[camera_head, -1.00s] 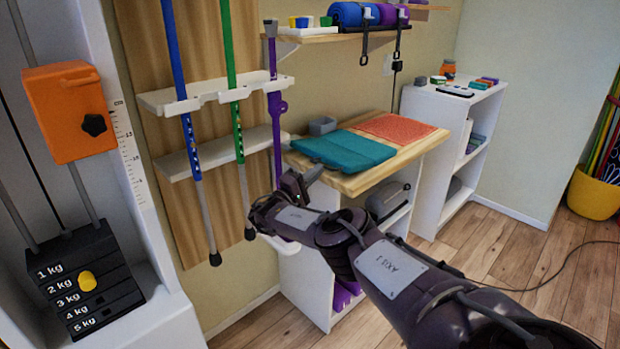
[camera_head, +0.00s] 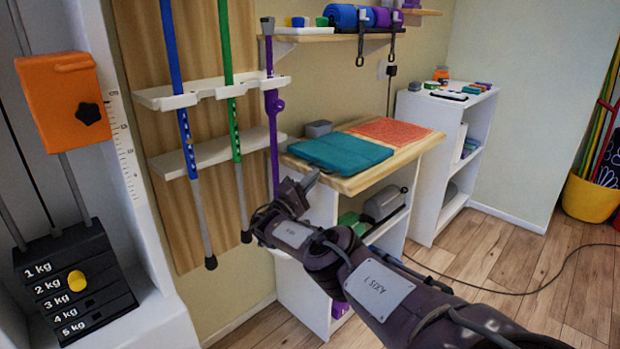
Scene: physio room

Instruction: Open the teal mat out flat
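The teal mat (camera_head: 341,153) lies on the wooden tabletop, on its left part. It looks folded, with a fold line across it and a visible thickness. My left gripper is out of view.
An orange-red mat (camera_head: 391,131) lies beside the teal one on the wooden table (camera_head: 372,182). A small grey box (camera_head: 318,129) stands at the table's back left. Upright poles (camera_head: 272,110) hang close on the left. A white shelf (camera_head: 440,150) stands to the right.

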